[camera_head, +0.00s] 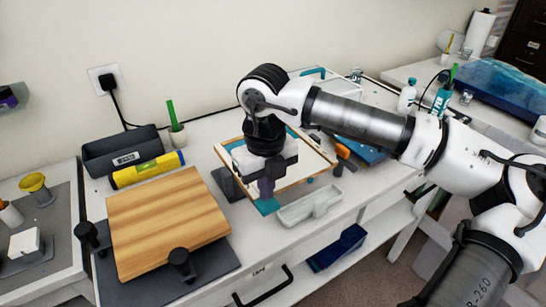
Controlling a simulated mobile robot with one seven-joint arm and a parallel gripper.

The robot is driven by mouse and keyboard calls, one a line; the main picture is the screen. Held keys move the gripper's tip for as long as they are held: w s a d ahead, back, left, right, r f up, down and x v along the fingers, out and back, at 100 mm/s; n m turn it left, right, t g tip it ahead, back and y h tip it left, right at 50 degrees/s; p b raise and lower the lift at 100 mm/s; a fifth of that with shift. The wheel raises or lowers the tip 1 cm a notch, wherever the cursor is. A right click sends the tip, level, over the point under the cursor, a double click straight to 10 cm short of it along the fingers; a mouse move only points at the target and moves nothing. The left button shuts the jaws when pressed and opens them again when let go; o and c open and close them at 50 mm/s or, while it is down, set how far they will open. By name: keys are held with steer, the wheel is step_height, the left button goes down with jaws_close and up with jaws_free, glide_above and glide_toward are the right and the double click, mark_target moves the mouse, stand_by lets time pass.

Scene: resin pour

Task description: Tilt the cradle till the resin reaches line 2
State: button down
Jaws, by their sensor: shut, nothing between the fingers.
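My gripper (266,188) points down and is shut and empty, its fingertips just above or at a teal tab (266,207) at the near corner of a wood-framed white panel. I cannot tell whether they touch it. This shallow frame (232,152) looks like the cradle; my arm's end hides much of its middle. A teal strip shows along its far side. No resin surface, line marks or numbers can be made out in it.
A pale grey tray (310,206) lies just in front of the frame. To the left are a wooden board (165,222) with black knobs, a yellow roll (147,170) and a dark bin (122,150). Bottles (442,98) stand at the right, behind my arm.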

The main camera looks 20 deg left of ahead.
steer(key=shift+f+b, duration=1.8)
steer(key=shift+r, duration=0.2)
stand_by(4.2)
steer(key=shift+r+p, duration=1.55)
steer(key=shift+r, duration=1.4)
steer(key=shift+s+f, duration=0.1)
